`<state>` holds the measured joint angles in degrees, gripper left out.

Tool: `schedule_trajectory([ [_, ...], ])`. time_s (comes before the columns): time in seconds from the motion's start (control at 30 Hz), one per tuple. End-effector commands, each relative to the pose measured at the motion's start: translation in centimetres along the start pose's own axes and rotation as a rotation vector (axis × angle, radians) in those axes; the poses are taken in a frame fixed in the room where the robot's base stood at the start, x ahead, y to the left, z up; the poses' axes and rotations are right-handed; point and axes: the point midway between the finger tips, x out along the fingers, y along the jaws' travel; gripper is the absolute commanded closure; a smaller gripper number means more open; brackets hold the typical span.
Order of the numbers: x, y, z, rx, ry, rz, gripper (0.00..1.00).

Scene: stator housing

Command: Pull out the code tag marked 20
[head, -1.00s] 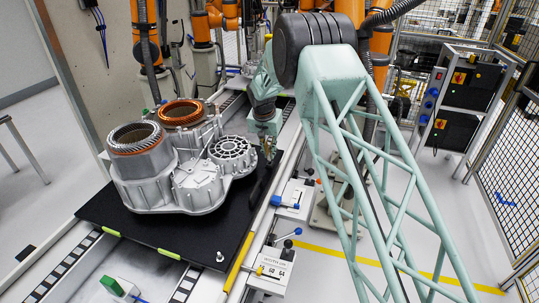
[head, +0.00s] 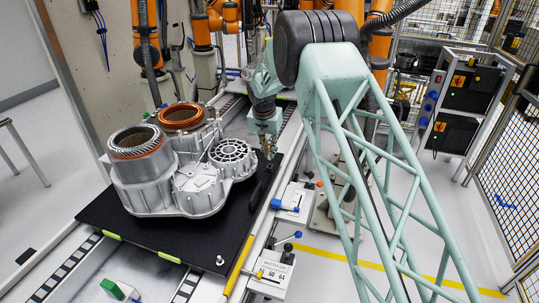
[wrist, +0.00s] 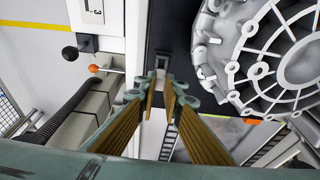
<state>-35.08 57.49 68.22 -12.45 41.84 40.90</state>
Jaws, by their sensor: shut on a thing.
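My gripper (head: 269,152) points down at the right edge of the black base plate (head: 150,235), to the right of the stator housing (head: 180,175). In the wrist view, its fingers (wrist: 157,90) are close together and shut on a small grey piece (wrist: 160,66) at the plate's edge. This piece looks like the code tag; its number cannot be read and the fingers hide part of it. I cannot tell whether it is still seated. The housing also shows in the wrist view (wrist: 285,65), apart from the fingers.
A white control box (head: 271,273) with a lever stands right of the plate, and a second white box (head: 293,201) with a blue part lies behind it. In the wrist view, an orange knob (wrist: 93,68) is left of the fingers. A yellow strip (head: 238,268) runs along the plate's right edge.

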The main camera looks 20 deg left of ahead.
Motion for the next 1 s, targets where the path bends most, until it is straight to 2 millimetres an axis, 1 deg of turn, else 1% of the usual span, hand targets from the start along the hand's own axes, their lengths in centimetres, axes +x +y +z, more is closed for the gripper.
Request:
schedule_trajectory([
  [0.1, -0.8, 0.0, -0.3, 0.000, 0.001, -0.001, 1.00],
  [0.6, -3.7, 0.0, -1.0, 0.001, 0.000, -0.001, 1.00],
  [0.77, -4.2, 0.0, -1.2, 0.001, 0.000, 0.000, 1.00],
  [1.0, -4.2, 0.0, -1.2, 0.000, 0.000, 0.000, 1.00],
])
